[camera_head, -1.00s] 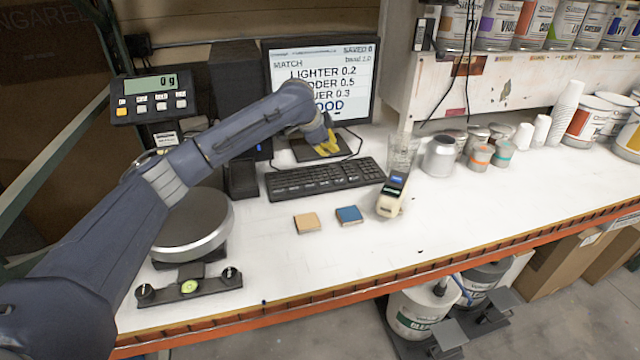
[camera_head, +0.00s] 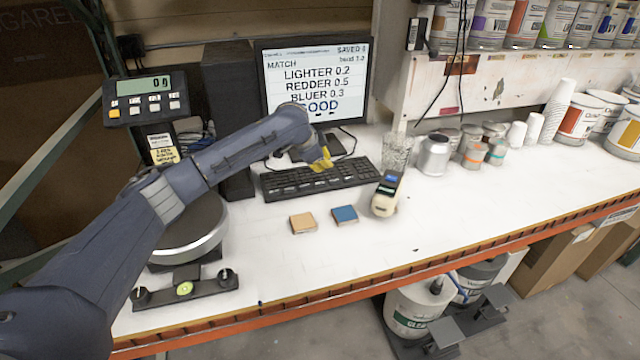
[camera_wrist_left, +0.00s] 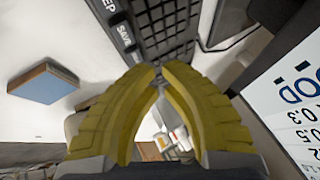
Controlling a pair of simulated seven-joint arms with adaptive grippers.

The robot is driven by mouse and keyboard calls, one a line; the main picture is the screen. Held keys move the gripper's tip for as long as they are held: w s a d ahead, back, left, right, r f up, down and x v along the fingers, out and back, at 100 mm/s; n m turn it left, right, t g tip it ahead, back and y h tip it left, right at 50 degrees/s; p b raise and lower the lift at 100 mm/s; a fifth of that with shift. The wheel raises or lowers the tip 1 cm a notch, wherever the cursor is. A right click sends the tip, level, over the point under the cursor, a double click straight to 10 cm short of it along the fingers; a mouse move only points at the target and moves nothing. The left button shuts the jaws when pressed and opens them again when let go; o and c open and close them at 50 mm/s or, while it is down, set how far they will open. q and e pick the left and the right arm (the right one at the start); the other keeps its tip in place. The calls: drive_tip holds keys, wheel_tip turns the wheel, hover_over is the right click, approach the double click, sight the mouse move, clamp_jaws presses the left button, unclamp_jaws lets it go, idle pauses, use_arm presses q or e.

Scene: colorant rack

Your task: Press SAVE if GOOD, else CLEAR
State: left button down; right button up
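The monitor (camera_head: 350,78) reads LIGHTER 0.2, REDDER 0.5, BLUER 0.3 and, in blue, GOOD; my arm hides part of that last line's start. A SAVED counter is at its top right. The black keyboard (camera_head: 285,186) lies in front of it. In the left wrist view a SAVE key (camera_wrist_left: 123,35) shows on the keyboard, beside a key whose label is cut off. I cannot make out a CLEAR key. My left gripper (camera_head: 322,163), with yellow fingers, is over the keyboard's back part; its tips (camera_wrist_left: 159,68) meet with nothing between them. Contact with a key cannot be told. My right gripper is out of view.
A tan tile (camera_head: 303,223), a blue tile (camera_head: 345,215) and a handheld meter (camera_head: 387,194) lie in front of the keyboard. A round scale (camera_head: 185,240) stands left. Cups and cans stand right. The white front bench is mostly clear.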

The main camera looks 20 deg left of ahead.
sight(328, 179)
use_arm(q)
drive_tip(key=shift+f, duration=1.65)
drive_tip(key=shift+f, duration=0.15)
idle(0.4)
drive_tip(key=shift+f, duration=0.25)
drive_tip(key=shift+f, duration=0.4)
idle(0.7)
drive_tip(key=shift+r, duration=0.15)
idle(0.3)
drive_tip(key=shift+r, duration=0.65)
drive_tip(key=shift+r, duration=2.5)
